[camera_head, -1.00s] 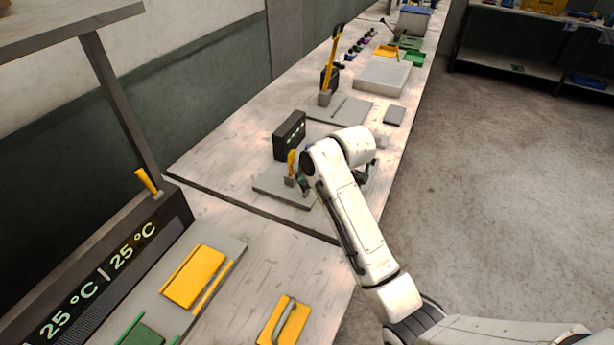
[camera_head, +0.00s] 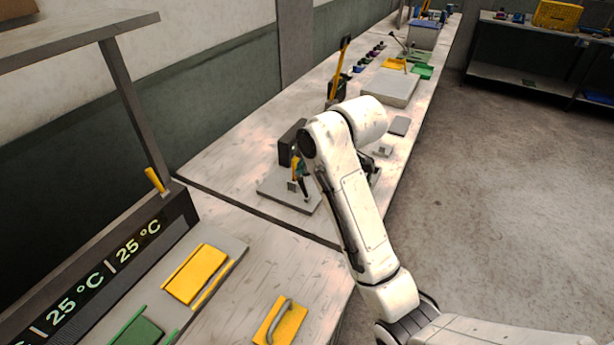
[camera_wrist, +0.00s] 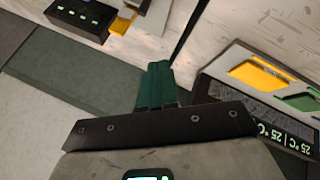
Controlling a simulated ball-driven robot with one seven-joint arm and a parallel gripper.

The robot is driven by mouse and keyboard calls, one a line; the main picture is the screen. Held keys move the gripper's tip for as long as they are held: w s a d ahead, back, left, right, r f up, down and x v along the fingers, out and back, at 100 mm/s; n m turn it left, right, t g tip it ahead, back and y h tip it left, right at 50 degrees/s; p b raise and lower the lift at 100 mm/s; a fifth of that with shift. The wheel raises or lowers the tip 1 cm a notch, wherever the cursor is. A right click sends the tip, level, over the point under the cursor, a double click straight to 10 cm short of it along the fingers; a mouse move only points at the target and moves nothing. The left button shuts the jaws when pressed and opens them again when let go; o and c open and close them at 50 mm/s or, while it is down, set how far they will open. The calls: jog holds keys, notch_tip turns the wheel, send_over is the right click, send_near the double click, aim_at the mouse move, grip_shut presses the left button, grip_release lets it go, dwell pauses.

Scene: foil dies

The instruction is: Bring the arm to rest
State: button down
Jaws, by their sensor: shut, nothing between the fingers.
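My white arm reaches from the lower right over the bench in the head view, its elbow raised and bent. It hides most of my gripper there. In the wrist view my gripper (camera_wrist: 157,84) shows as two dark green fingers pressed together with nothing between them. The fingers are apart from any object. Beyond them lie the green lower wall, the bench and the display unit.
The near bench holds a 25 °C display unit (camera_head: 95,268), a yellow plate (camera_head: 198,274) and a yellow block with a grey handle (camera_head: 280,321). A grey plate (camera_head: 277,194) with a small yellow-handled device lies near my arm. A pale slab (camera_head: 390,87) is farther back. Floor at right is clear.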

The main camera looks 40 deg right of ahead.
jog(key=shift+r, duration=0.2)
dwell(0.5)
jog(key=s+a+f+m, duration=0.2)
jog(key=s+a+f, duration=0.1)
jog(key=s+f, duration=0.1)
jog(key=s+a+f+m+g, duration=0.1)
jog(key=s+a+f+m, duration=0.1)
jog(key=s+a+f, duration=0.2)
jog(key=s+a+f+m, duration=0.2)
jog(key=s+a+f, duration=0.1)
jog(key=s+f, duration=0.2)
jog(key=shift+s+a+f+g+y, duration=0.2)
jog(key=shift+s+f+g+y, duration=0.15)
jog(key=shift+s, duration=0.2)
jog(key=s+f+m, duration=0.1)
jog(key=s, duration=0.1)
jog(key=s+f+m, duration=0.1)
jog(key=s, duration=0.2)
jog(key=s+f+m, duration=0.1)
jog(key=s, duration=0.2)
jog(key=shift+s+a+g, duration=0.1)
jog(key=shift+a+g, duration=0.25)
jog(key=shift+a, duration=0.05)
jog(key=s+d+f+m+g+b, duration=0.1)
jog(key=s+f+g, duration=0.3)
jog(key=s+f, duration=0.3)
jog(key=s, duration=0.3)
jog(key=shift+s+d, duration=0.15)
jog(key=shift+d, duration=0.1)
